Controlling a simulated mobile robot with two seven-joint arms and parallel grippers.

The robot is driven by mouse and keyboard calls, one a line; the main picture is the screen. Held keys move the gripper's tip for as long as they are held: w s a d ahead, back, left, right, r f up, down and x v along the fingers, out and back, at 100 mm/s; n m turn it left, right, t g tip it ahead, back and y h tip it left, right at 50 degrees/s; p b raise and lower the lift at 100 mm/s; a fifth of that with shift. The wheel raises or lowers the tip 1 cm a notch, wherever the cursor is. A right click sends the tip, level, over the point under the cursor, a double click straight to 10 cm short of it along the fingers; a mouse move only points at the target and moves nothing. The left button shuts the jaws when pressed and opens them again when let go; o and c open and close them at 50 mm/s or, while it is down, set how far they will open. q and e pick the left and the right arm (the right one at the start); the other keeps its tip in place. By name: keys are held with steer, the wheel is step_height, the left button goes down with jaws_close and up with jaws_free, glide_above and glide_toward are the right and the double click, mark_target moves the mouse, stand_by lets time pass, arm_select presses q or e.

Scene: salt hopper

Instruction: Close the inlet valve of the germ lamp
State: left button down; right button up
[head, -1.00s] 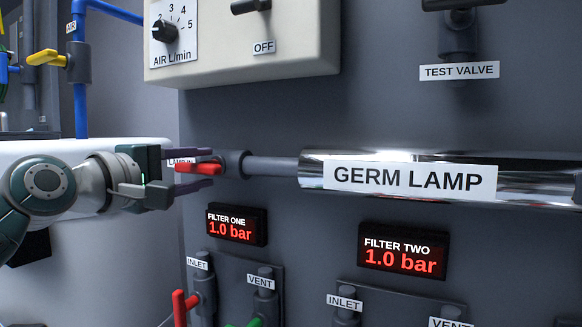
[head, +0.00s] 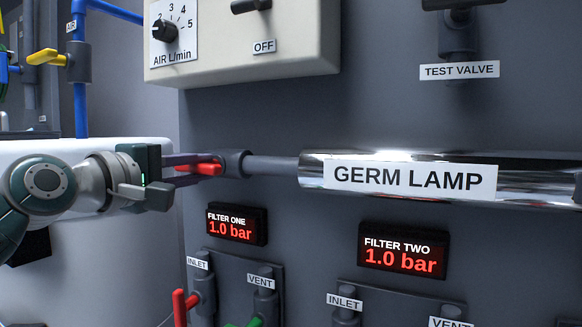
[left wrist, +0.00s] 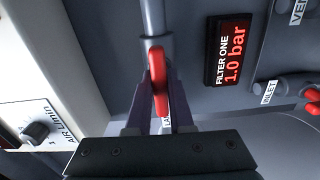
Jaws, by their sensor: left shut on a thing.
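The germ lamp (head: 520,180) is a shiny horizontal cylinder with a white "GERM LAMP" label. A grey pipe runs from its left end to the inlet valve, which has a red lever handle (head: 205,168). In the head view the handle points left, roughly in line with the pipe. My left gripper (head: 192,170) comes in from the left and is shut on the red handle. In the left wrist view the red handle (left wrist: 158,82) stands between my two dark fingers, and the small label behind is mostly hidden. My right gripper is not in view.
Below are the "FILTER ONE" display (head: 237,224) and the "FILTER TWO" display (head: 403,250), each reading 1.0 bar. A red filter inlet handle (head: 180,308) is lower left. A cream control box (head: 240,35) hangs above. A white surface (head: 60,150) lies behind my left arm.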

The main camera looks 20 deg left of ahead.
arm_select(q)
steer(key=m, duration=0.8)
steer(key=shift+m, duration=0.4)
steer(key=m, duration=0.4)
steer(key=shift+m, duration=0.3)
steer(key=shift+m+p, duration=0.45)
steer(key=shift+m, duration=1.35)
steer(key=c, duration=0.8)
jaws_free()
